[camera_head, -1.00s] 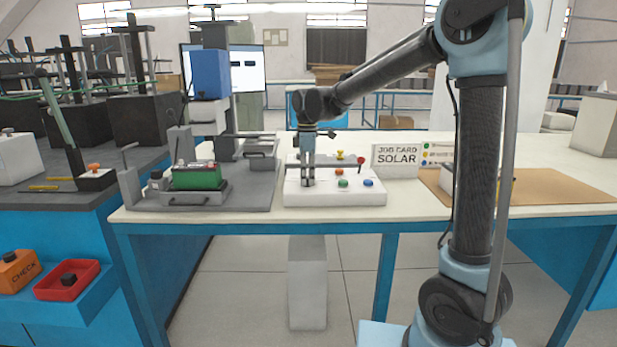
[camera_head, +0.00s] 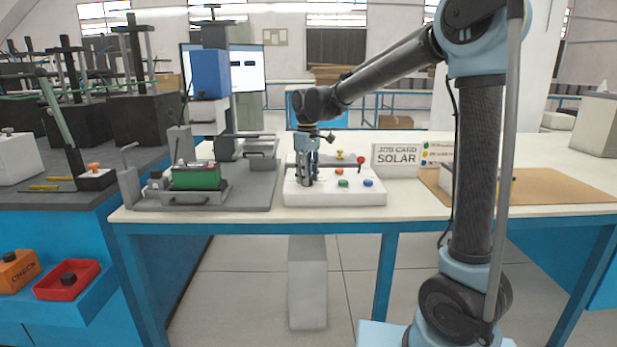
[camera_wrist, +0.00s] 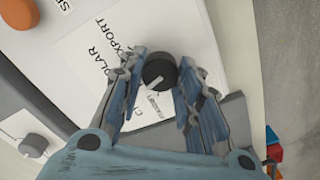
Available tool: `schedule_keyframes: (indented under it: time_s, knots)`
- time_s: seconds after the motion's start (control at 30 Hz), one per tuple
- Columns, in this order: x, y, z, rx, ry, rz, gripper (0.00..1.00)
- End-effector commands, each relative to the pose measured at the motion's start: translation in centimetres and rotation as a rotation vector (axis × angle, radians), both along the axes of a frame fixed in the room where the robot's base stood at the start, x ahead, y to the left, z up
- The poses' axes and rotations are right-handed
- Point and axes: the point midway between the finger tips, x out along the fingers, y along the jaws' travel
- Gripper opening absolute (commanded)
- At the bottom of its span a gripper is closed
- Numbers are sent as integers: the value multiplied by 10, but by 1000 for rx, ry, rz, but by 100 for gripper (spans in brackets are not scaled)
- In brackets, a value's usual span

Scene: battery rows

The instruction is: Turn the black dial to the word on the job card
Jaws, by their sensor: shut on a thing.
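The black dial (camera_wrist: 159,70) sits between the two fingertips of my gripper (camera_wrist: 160,72) in the wrist view. My gripper is shut on it. The dial's white pointer mark aims down and slightly left in that view, toward small lettering partly hidden by a finger. Printed words stand around the dial; "EXPORT" and a partly hidden "OLAR" read at its upper left. In the head view my gripper (camera_head: 308,181) points down at the left end of the white panel (camera_head: 330,198) and hides the dial. The job card (camera_head: 397,159) reads "SOLAR".
Green (camera_head: 343,183), blue (camera_head: 368,183) and orange (camera_head: 339,171) buttons and a red-topped knob (camera_head: 361,160) are on the panel. A green battery (camera_head: 196,176) in a grey fixture stands to the left. A brown mat (camera_head: 560,190) lies to the right.

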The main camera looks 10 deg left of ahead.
Motion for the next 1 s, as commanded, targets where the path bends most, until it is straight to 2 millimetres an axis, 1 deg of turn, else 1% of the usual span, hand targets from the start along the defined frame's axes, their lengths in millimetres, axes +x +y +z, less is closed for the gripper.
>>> schedule_keyframes:
  time_s: [0.03,0.3,0.6,0.8,1.0]
  knots:
    - [4,0,1,-1,-6,-45,8]
    - [4,-1,1,0,-7,-299,8]
    - [4,-1,1,-1,-6,-536,8]
    - [3,-1,1,-1,-6,-639,8]
    - [3,-1,1,-1,-6,-696,8]
